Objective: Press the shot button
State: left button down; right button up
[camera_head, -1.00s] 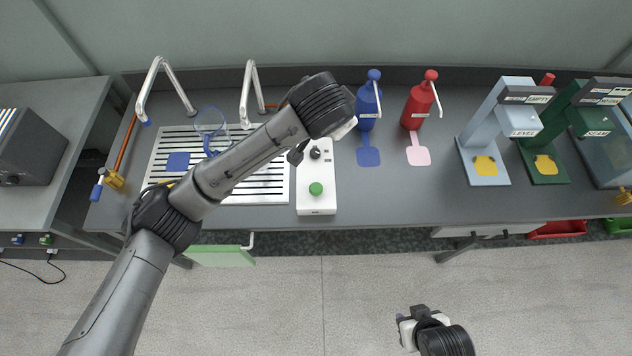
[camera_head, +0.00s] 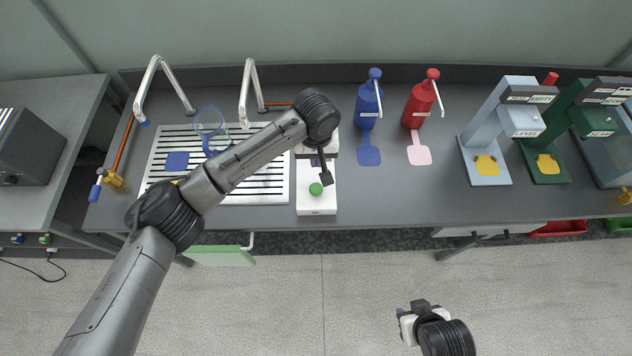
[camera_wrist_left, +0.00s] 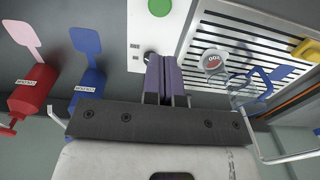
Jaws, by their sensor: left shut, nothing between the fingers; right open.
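A white control box (camera_head: 317,207) stands at the counter's front edge with a round green button (camera_head: 315,189) on top. I cannot read a label that names it the shot button. The green button also shows at the top edge of the left wrist view (camera_wrist_left: 160,7). My left gripper (camera_head: 326,178) is shut and empty, pointing down over the box just behind and to the right of the button. From these views I see no contact. The gripper hides the box's black knob in the head view. My right gripper (camera_head: 406,326) is open over the floor, away from the counter.
A slatted drain tray (camera_head: 270,187) with a clear blue-handled jug (camera_head: 210,127) and metal taps lies left of the box. Blue (camera_head: 368,104) and red (camera_head: 419,106) pump bottles stand behind right. Light blue (camera_head: 490,130) and green machines stand further right.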

aim_at(316, 187)
pick_arm(q)
notch_tip(316, 187, down, 12)
jog(key=shift+f+b, duration=0.15)
jog(key=shift+b, duration=0.55)
jog(key=shift+f, duration=0.85)
pick_arm(e)
jog(key=shift+f, duration=0.8)
